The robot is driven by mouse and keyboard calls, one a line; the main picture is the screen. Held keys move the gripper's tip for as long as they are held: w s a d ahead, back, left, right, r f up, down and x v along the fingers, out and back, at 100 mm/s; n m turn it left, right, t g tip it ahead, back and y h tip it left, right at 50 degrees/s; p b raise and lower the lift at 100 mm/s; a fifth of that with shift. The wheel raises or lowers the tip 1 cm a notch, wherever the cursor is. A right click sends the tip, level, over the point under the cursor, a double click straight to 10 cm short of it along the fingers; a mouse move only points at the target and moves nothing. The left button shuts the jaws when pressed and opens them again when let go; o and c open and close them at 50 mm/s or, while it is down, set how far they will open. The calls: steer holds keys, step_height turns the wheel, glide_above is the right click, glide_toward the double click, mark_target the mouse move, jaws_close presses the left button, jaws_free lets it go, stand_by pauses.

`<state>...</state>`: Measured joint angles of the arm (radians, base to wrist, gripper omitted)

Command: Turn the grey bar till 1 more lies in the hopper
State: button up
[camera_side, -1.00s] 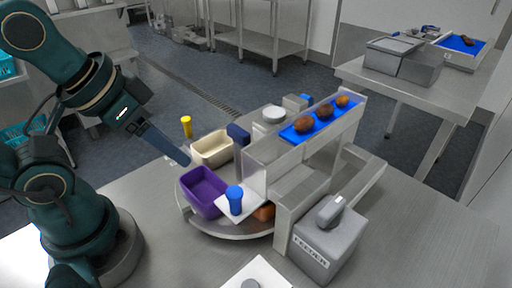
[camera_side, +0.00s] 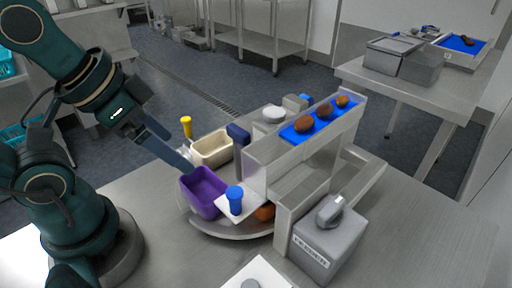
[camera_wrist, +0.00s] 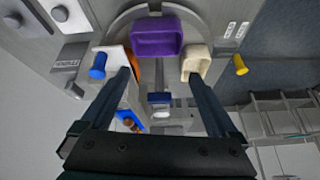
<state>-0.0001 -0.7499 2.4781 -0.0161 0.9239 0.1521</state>
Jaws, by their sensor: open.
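The grey bar (camera_side: 331,209) lies slanted on top of the grey feeder box (camera_side: 327,245), right of centre in the side view. Three brown dates (camera_side: 323,112) lie in a row on the blue strip (camera_side: 298,132) atop the steel housing. Which part is the hopper I cannot tell for sure; the steel trough (camera_side: 305,178) below the strip looks empty. My gripper (camera_side: 180,154) is open and empty, above the turntable's left side by the purple bin (camera_side: 205,191), well away from the bar. The wrist view shows its fingers (camera_wrist: 159,75) spread.
A cream bin (camera_side: 211,148), a yellow peg (camera_side: 187,126) and a blue peg (camera_side: 235,199) stand around the turntable. An orange bin (camera_side: 265,212) is partly hidden beneath the white plate. The bench in front is mostly clear. A side table (camera_side: 400,85) stands at the back right.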

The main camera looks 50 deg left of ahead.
steer(key=w+d+r+m+h, duration=0.2)
steer(key=w+d+r+m, duration=0.2)
steer(key=w+r+m, duration=0.15)
steer(key=m+g+h, duration=0.2)
steer(key=m+g, duration=0.2)
steer(key=m, duration=0.7)
glide_toward(332, 206)
steer(key=shift+g, duration=0.8)
steer(key=x, duration=0.2)
steer(key=w+x, duration=0.1)
steer(key=x, duration=0.4)
steer(key=shift+w+f, duration=0.15)
steer(key=shift+w, duration=0.05)
steer(key=shift+d+f, duration=0.3)
steer(key=shift+f, duration=0.3)
steer(key=c, duration=1.4)
